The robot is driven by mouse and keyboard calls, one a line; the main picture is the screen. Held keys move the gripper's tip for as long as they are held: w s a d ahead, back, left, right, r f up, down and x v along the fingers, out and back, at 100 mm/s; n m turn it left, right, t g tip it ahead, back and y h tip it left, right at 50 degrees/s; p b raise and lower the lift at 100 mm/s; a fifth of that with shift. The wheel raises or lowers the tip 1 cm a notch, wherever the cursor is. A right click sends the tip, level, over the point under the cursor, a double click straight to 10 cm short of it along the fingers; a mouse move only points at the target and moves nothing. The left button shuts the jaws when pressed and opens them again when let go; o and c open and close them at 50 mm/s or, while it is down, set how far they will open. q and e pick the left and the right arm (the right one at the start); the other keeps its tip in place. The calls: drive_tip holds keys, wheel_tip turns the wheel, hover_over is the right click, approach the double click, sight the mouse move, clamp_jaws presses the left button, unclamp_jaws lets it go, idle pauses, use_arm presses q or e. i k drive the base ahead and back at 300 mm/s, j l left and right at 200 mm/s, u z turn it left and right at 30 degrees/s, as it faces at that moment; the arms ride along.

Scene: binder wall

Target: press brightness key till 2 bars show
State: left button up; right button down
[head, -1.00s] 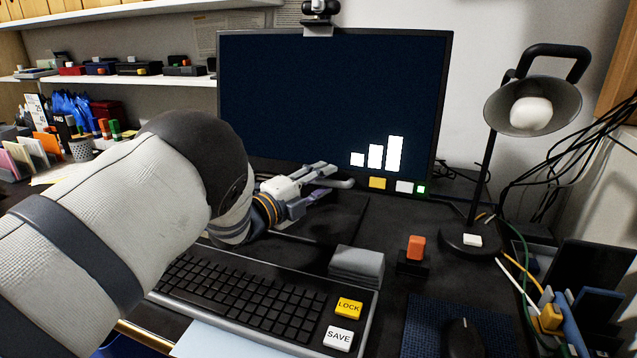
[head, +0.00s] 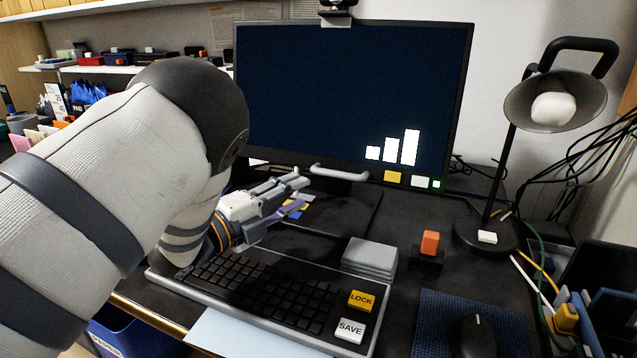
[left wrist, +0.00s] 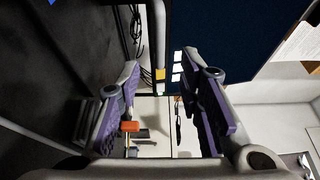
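The dark monitor (head: 330,95) shows 3 white bars (head: 392,149) of rising height at its lower right. On its lower edge sit a yellow key (head: 393,177), a white key (head: 420,181) and a small green one (head: 438,184); I cannot read any marking on them. My left gripper (head: 299,189) is open and empty, over the desk in front of the monitor and left of the keys, not touching them. In the left wrist view its two fingers (left wrist: 162,66) stand wide apart, with the yellow key (left wrist: 160,74) and bars (left wrist: 177,66) seen between them. My right gripper is not in view.
A keyboard (head: 265,290) with LOCK (head: 361,301) and SAVE (head: 350,330) keys lies in front. A grey block (head: 369,257), an orange button (head: 430,242), a lamp (head: 555,100) and a mouse (head: 478,335) stand to the right. A grey handle bar (head: 340,173) is under the monitor.

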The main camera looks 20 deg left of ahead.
sight(391, 177)
drive_tip(key=k+j, duration=0.3)
drive_tip(key=k, duration=0.15)
drive_tip(key=k+j, duration=0.35)
drive_tip(key=k, duration=0.15)
